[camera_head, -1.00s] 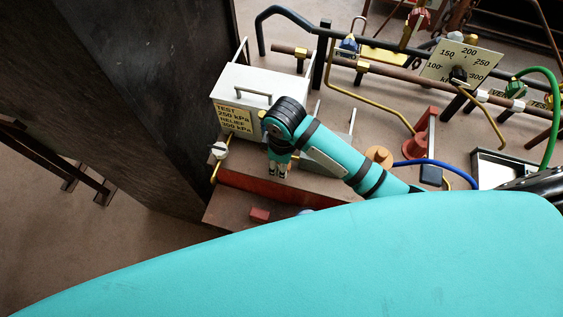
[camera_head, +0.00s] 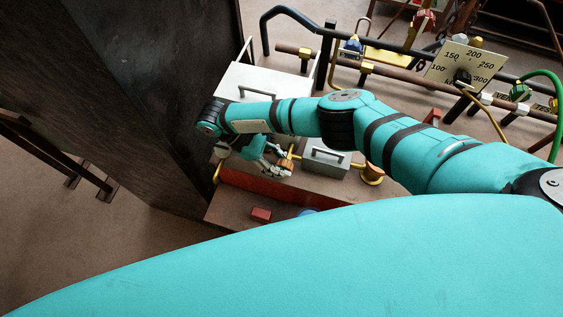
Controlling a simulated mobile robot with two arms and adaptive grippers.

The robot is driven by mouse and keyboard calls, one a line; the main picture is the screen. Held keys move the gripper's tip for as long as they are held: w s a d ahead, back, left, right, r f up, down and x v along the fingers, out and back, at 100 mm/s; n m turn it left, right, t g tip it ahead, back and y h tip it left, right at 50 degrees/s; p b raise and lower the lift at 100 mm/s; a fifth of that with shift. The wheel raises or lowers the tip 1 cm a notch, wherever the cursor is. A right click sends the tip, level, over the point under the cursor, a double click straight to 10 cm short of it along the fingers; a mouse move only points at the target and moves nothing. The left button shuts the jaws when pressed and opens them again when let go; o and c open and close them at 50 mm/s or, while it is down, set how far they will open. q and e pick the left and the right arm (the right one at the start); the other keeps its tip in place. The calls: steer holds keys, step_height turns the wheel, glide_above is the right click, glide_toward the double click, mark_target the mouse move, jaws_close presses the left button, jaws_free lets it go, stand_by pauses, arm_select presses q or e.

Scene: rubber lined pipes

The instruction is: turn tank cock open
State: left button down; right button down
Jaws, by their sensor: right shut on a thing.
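My right arm reaches in from the right over the bench. Its gripper (camera_head: 281,168) is shut at the brass-coloured tank cock (camera_head: 291,152), just left of a small grey tank (camera_head: 326,163). The fingers are small and partly merge with the brass, so the exact grip on the cock is hard to see. My forearm hides part of the white tank box (camera_head: 262,80) and its printed label. A round brass fitting (camera_head: 372,174) sits at the grey tank's right end. My left gripper is not in view.
A dark upright panel (camera_head: 140,90) stands close left of my right wrist. Dark and brown pipes (camera_head: 400,82), a gauge plate (camera_head: 465,62) and a green hose (camera_head: 557,110) fill the back right. A red block (camera_head: 261,214) lies on the front ledge.

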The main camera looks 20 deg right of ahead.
steer(key=shift+f+g+h, duration=0.15)
steer(key=shift+g+h, duration=0.55)
steer(key=shift+h, duration=0.3)
stand_by(0.3)
steer(key=c, duration=1.1)
jaws_free()
steer(key=shift+w, duration=0.1)
steer(key=shift+y, duration=0.4)
